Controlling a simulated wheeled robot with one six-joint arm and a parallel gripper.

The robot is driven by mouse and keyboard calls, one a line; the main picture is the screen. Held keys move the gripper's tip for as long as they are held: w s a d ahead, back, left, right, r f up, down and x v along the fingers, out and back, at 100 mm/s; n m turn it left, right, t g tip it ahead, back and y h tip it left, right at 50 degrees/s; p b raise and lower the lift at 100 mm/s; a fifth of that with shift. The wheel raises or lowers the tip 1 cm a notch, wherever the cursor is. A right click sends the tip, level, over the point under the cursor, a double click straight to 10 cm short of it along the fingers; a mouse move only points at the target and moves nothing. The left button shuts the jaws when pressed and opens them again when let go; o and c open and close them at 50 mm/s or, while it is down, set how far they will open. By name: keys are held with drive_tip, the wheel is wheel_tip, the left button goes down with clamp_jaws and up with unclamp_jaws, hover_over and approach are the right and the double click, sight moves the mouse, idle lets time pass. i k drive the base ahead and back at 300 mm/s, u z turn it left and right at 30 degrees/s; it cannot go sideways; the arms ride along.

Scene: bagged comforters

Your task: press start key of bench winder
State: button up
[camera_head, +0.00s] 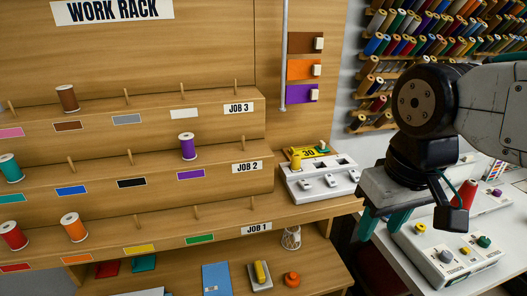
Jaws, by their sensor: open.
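A white machine (430,268) that looks like the bench winder sits on the white table at the right. Its top has a yellow knob or key (419,227), a green one (484,241) and a grey one (446,256). I cannot read which is the start key. A red cone or spool (467,193) stands at its back, partly behind my arm. My gripper (384,222) has teal fingers pointing down, apart and empty, at the machine's left end in the picture. Contact with the machine cannot be told. My gripper and wrist hide part of the machine.
The wooden work rack (215,215) fills the left, with several spools on pegs. A white box (325,184) with a yellow "30" label stands at its right end, left of my gripper. Racks of thread cones (430,30) hang behind my arm.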

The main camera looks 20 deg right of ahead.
sight(466, 250)
drive_tip(key=z, duration=1.35)
